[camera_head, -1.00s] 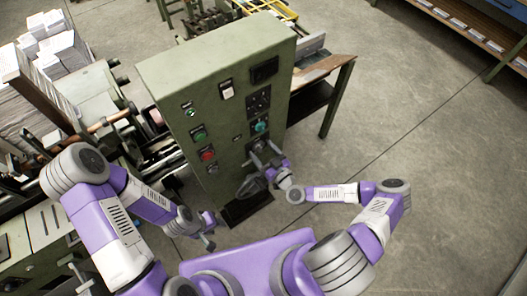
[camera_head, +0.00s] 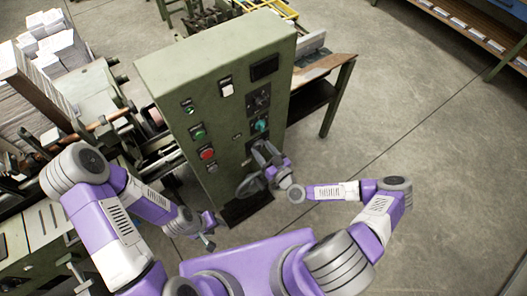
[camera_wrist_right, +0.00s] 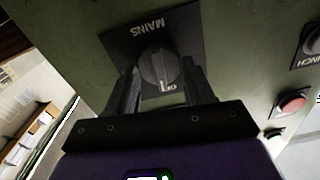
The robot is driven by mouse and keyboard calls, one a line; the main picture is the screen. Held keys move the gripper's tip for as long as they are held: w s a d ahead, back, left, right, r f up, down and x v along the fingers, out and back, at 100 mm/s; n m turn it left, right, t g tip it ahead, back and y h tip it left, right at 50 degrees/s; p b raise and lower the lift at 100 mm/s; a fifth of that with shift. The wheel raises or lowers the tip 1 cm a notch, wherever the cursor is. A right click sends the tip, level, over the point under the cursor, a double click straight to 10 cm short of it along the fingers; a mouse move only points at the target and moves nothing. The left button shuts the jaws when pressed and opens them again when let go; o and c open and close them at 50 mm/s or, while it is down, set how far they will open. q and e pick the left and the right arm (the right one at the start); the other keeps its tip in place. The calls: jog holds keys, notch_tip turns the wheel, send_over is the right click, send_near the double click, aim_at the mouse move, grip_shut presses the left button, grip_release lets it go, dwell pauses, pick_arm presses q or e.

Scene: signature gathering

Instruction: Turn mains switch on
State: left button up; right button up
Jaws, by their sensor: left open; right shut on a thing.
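The mains switch (camera_wrist_right: 157,66) is a dark round knob on a black plate marked MAINS, upside down in the right wrist view. White marks show on the knob's lower edge. My right gripper (camera_wrist_right: 160,84) has one finger on each side of the knob and is shut on it. In the head view my right gripper (camera_head: 262,152) is against the front of the green control cabinet (camera_head: 215,63), and it hides the switch. My left gripper (camera_head: 208,240) is open and empty, low in front of the cabinet and away from it.
A press with paper stacks (camera_head: 62,48) stands at left. A workbench (camera_head: 330,68) stands behind right. Floor at right is clear.

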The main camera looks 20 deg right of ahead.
jog(key=m+b, duration=0.3)
jog(key=m, duration=0.1)
jog(key=shift+f, duration=0.15)
jog(key=m+b, duration=0.2)
jog(key=m, duration=0.2)
jog(key=shift+m+b, duration=2.05)
jog(key=shift+m, duration=2.15)
jog(key=o, duration=1)
jog(key=shift+s, duration=0.1)
